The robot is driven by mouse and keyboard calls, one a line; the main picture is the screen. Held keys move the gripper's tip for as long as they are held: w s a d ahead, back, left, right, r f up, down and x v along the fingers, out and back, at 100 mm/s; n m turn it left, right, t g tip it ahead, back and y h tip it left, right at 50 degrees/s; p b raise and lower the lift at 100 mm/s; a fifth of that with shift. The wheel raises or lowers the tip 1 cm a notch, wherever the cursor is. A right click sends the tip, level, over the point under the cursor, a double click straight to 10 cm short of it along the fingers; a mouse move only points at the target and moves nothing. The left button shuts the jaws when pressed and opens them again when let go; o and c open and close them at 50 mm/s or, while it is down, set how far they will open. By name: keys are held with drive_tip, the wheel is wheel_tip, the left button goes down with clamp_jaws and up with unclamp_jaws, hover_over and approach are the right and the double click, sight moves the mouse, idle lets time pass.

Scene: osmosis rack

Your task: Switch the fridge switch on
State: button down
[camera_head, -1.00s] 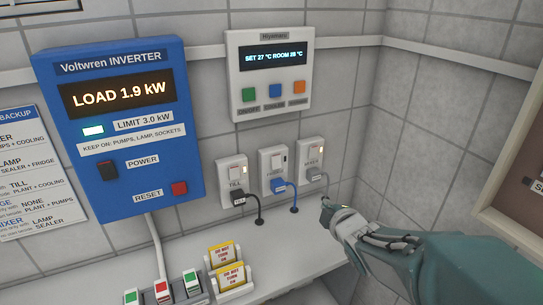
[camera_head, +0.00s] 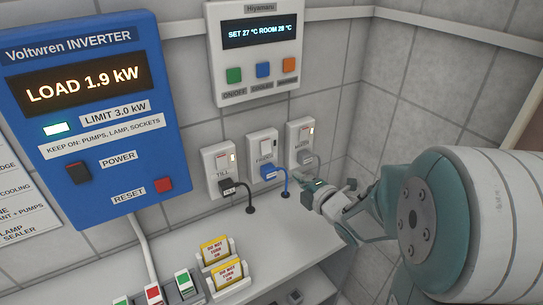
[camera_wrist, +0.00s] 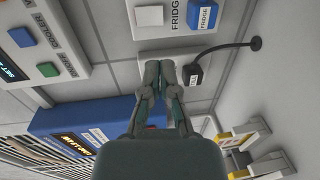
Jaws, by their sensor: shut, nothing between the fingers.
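The fridge socket (camera_head: 262,156) is the middle of three white wall sockets in the head view, with a blue plug (camera_head: 269,173) and a white rocker switch. Its indicator looks dark, while those on the till socket (camera_head: 220,170) and the right socket (camera_head: 300,143) are lit. The wrist view shows the fridge switch (camera_wrist: 149,16) and blue plug (camera_wrist: 203,14) at the top. My gripper (camera_head: 308,188) is below the right socket in the head view. In the wrist view my gripper (camera_wrist: 160,66) is shut and empty, overlapping the till socket plate; contact cannot be told.
The blue inverter (camera_head: 90,110) reads LOAD 1.9 kW, LIMIT 3.0 kW. A white Hiyamaru controller (camera_head: 255,75) hangs above the sockets. Yellow DO NOT TURN ON cards (camera_head: 227,276) and coloured switches (camera_head: 183,283) stand on the counter below. Cables hang from the plugs.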

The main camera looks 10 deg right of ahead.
sight(268, 154)
drive_tip(key=x, duration=1.3)
drive_tip(key=shift+w+a+f, duration=0.1)
drive_tip(key=shift+w, duration=0.2)
drive_tip(key=shift+f, duration=0.1)
